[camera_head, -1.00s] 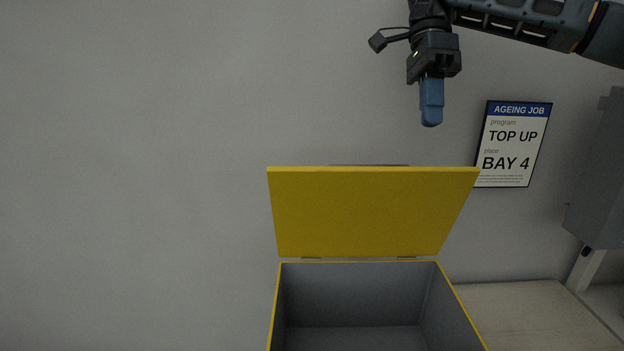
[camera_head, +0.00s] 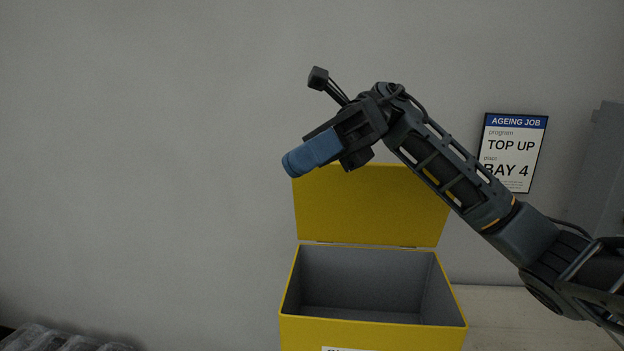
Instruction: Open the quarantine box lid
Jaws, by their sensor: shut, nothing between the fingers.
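The yellow quarantine box (camera_head: 372,332) stands on the counter, with its grey inside showing and empty as far as I can see. A white label on its front is cut off by the frame's lower edge. Its yellow lid (camera_head: 350,215) stands up at the back, hinged along the rear edge and swung fully clear of the opening. My gripper (camera_head: 292,165) has blue fingers, shut with nothing between them. It appears in front of the lid's upper left corner, pointing left and down. My arm hides the lid's upper right part. I cannot tell whether it touches the lid.
The pale counter (camera_head: 520,315) is bare to the right of the box. A grey cabinet (camera_head: 600,165) is at the right edge. A sign reading "TOP UP, BAY 4" (camera_head: 512,150) hangs on the grey wall. Dark ribbed items (camera_head: 60,340) lie at the lower left.

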